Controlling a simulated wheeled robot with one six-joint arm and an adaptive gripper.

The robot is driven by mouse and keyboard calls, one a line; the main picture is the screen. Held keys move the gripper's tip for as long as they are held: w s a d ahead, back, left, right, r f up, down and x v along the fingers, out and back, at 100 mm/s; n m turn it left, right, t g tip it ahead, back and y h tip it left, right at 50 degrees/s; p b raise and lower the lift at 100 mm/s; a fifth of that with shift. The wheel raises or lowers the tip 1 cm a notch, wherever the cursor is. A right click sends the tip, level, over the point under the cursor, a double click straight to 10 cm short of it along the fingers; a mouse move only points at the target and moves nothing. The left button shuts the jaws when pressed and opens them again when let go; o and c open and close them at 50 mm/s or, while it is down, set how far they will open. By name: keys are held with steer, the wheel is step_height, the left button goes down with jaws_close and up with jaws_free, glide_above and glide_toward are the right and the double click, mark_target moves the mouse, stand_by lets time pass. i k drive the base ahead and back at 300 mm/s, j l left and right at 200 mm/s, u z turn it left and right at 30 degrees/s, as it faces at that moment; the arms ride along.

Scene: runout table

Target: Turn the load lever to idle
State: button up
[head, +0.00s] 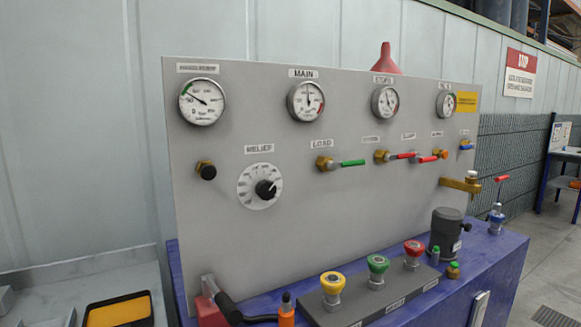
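The load lever (352,163) is a green handle on a brass valve (325,163), on the grey upright panel (240,110) under a label reading LOAD (321,143). The handle points right and lies about level. I cannot make out an idle mark near it. My gripper is not in view.
Red-handled valves (404,155) sit close to the right of the load lever. A white dial (260,187) is at its lower left, and gauges run above. Yellow, green and red knobs (378,264) and a black-handled lever (228,307) stand low in front on the blue bench (487,257).

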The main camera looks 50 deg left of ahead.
mark_target(332, 165)
steer(key=u, duration=1.55)
